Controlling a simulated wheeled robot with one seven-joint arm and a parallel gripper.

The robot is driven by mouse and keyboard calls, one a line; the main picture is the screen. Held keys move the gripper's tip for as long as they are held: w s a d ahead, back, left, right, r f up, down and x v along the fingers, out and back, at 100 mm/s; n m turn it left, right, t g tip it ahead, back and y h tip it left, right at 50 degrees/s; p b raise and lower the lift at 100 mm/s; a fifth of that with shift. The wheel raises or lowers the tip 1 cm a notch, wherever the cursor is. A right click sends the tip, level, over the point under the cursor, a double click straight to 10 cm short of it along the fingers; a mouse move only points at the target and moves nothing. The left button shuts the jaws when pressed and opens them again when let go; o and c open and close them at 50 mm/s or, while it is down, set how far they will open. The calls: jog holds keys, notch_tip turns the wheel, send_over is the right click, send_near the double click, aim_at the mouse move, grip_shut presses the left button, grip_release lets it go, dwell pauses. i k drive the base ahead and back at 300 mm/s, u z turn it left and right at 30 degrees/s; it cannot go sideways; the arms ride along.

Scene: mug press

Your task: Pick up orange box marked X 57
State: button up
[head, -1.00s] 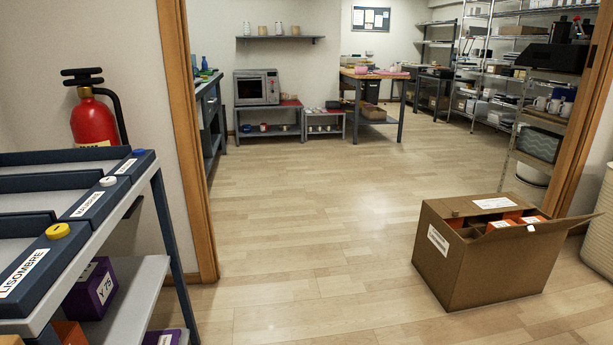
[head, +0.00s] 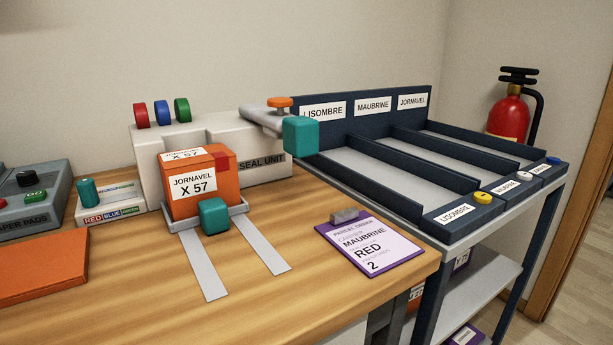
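The orange box marked JORNAVEL X 57 (head: 205,187) sits upright on the small grey tray (head: 187,224) of the white seal unit (head: 262,170). Its label also shows on top, and a red patch lies over its upper right edge. A teal block (head: 214,216) at the tray's front covers a little of the box's lower face. The seal unit's grey lever, with a teal end block (head: 301,134), is raised to the right of the box. My gripper is not in view.
Two pale rails run forward from the tray. A purple card (head: 370,250) reading MAUBRINE RED 2 lies on the wooden bench (head: 300,312). An orange pad (head: 40,268) lies left. A dark sorting rack (head: 392,185) stands right. Another orange box (head: 415,296) is partly hidden below.

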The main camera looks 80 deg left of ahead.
aim_at(190, 176)
jog(key=u, duration=4.55)
jog(key=k, duration=0.9)
jog(key=z, duration=0.95)
jog(key=i, duration=0.7)
